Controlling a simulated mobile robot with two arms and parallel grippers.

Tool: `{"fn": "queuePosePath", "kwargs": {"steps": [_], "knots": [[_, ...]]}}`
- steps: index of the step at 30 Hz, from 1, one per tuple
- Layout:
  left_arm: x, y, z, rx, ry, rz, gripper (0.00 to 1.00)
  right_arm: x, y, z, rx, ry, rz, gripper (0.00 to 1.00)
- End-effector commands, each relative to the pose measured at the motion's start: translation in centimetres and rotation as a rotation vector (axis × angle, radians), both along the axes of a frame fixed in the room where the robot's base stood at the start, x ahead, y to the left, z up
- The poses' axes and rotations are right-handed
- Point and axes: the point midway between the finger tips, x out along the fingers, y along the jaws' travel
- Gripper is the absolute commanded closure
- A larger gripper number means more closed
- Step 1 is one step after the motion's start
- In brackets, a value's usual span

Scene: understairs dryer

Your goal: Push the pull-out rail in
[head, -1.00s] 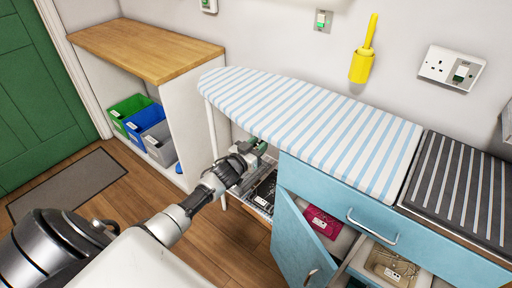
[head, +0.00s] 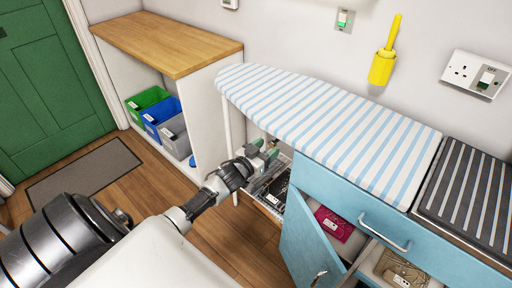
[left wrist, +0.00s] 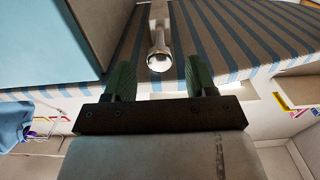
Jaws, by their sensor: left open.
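A chrome rod with a round end, which looks like the pull-out rail (left wrist: 158,58), shows in the left wrist view below the striped board edge. Its round end points toward my left gripper (left wrist: 160,78) and lies between the green fingertips in the picture. I cannot tell whether they touch. The fingers are apart with nothing gripped. In the head view my left gripper (head: 266,151) is under the front edge of the ironing board (head: 330,125), left of the blue cabinet (head: 350,197). The rail cannot be made out there. My right gripper is not in view.
The cabinet's blue door (head: 306,242) stands open beside my gripper. A wire basket (head: 270,198) is below it. A wooden-topped shelf unit (head: 165,40) with green, blue and grey bins stands left. The floor before it is free, with a mat (head: 85,170).

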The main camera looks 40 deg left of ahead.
Motion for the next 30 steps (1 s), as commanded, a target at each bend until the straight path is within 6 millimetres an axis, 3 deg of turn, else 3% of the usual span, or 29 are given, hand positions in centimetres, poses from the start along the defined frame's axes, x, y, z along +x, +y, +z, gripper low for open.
{"fn": "queuePosePath", "kwargs": {"steps": [6, 12, 30], "knots": [[-4.5, 0.3, 0.0, 0.000, 0.003, 0.000, 0.44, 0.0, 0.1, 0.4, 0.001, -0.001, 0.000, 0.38], [-6.7, 0.5, 0.0, 0.000, 0.002, 0.000, 0.44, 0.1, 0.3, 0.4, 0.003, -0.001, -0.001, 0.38], [-7.0, 0.5, 0.0, 0.000, 0.000, 0.000, 0.44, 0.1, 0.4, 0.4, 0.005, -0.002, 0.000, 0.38]]}}
